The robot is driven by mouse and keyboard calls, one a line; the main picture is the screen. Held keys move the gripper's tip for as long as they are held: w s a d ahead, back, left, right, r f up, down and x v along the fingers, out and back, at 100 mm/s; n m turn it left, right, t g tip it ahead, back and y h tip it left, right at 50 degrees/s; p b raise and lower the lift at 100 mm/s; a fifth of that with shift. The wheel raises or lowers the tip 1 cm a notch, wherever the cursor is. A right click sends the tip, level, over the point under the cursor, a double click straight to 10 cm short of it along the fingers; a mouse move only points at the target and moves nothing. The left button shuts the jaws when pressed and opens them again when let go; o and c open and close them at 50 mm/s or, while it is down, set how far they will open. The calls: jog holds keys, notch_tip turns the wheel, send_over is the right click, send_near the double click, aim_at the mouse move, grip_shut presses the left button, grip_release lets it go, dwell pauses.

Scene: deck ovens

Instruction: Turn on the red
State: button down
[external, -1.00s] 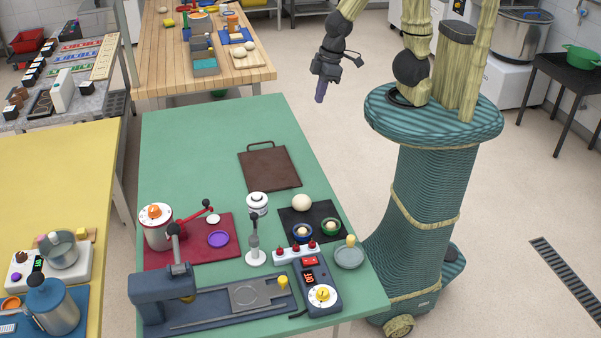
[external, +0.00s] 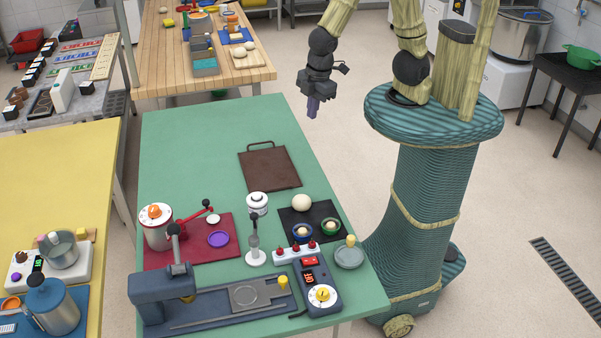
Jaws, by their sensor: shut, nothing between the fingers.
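My gripper (external: 312,107) is shut and empty, pointing down over the floor just right of the green table (external: 190,130). It is well apart from everything on the table. A dark blue control box (external: 318,286) at the front right of the table has a red rocker switch (external: 309,262), a small red display and a white dial with a yellow knob. Behind it is a white strip (external: 291,253) with several red knobs. A grey pot (external: 158,234) with an orange-knobbed dial and a red lever (external: 195,214) stand at a red mat (external: 190,255). Switch positions are too small to tell.
A brown board (external: 269,168) lies mid-table. A white-based stand (external: 256,256), a black mat (external: 322,207) with bowls, a grey dish (external: 349,257) and a blue press (external: 162,297) crowd the front.

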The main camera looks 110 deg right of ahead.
jog(key=w+a+f+n+h, duration=0.2)
jog(key=w+a+f+n, duration=0.1)
jog(key=a+f+n, duration=0.3)
jog(key=n+t+h+p, duration=0.1)
jog(key=n+t+h, duration=0.55)
jog(key=n, duration=1.55)
send_over(314, 262)
jog(key=s, duration=0.3)
notch_tip(314, 262, down, 10)
jog(key=t+y, duration=0.2)
jog(key=shift+f, duration=0.1)
jog(key=shift+w+f, duration=0.1)
jog(key=shift+f, duration=0.05)
jog(key=w+f+b, duration=0.1)
jog(key=f+b, duration=0.1)
jog(key=w+f+b, duration=0.1)
jog(key=f+b, duration=0.1)
jog(key=f, duration=0.1)
jog(key=w+f+b, duration=0.1)
jog(key=f+b, duration=0.1)
jog(key=f, duration=0.1)
